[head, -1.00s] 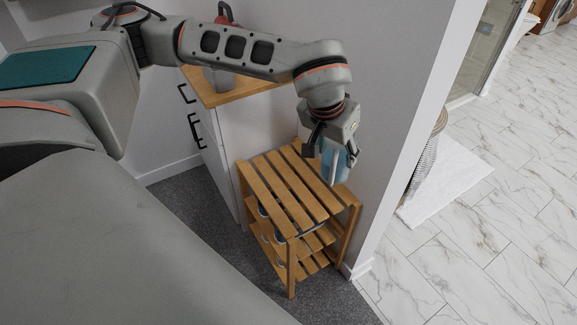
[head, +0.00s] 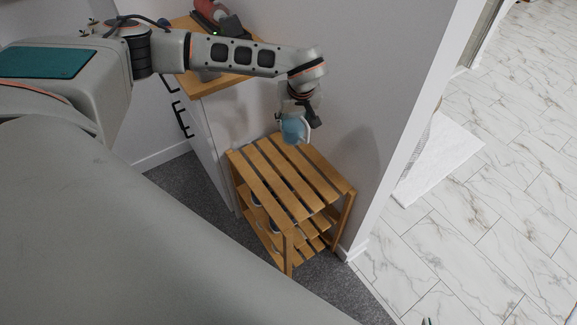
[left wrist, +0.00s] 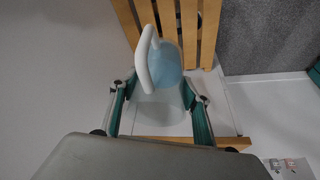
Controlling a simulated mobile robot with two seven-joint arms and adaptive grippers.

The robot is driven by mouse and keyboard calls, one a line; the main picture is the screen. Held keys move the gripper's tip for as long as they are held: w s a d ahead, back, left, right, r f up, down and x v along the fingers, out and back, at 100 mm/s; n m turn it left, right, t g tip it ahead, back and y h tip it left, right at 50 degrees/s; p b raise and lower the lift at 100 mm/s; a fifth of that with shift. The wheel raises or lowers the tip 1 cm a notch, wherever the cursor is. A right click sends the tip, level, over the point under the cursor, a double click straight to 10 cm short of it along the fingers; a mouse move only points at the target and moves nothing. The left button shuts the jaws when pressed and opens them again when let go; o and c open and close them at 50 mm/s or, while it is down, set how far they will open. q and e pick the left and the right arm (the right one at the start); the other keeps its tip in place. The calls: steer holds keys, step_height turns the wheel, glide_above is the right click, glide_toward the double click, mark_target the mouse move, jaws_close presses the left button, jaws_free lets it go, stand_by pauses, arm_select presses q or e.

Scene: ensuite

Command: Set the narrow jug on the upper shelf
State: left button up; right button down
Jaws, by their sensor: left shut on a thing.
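The narrow jug (head: 293,131) is light blue with a white handle. My left gripper (head: 297,112) is shut on it and holds it over the back end of the slatted wooden rack, near the wall. The rack's upper shelf (head: 290,185) is bare. I cannot tell how large the gap under the jug is. Only small dark tips, probably of my right gripper (head: 425,321), show at the bottom edge.
Several cups or similar items stand on the rack's lower levels, partly hidden by slats. A white cabinet (head: 213,135) with a wooden top (head: 225,85) stands left of the rack, with objects on top. A wall (head: 375,130) closes the back and right. Grey carpet (head: 185,195) lies in front.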

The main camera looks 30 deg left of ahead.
arm_select(q)
step_height(320, 180, down, 20)
steer(key=b, duration=0.3)
steer(key=shift+r, duration=0.1)
stand_by(0.3)
steer(key=o, duration=1)
steer(key=shift+a, duration=0.1)
steer(key=o, duration=0.3)
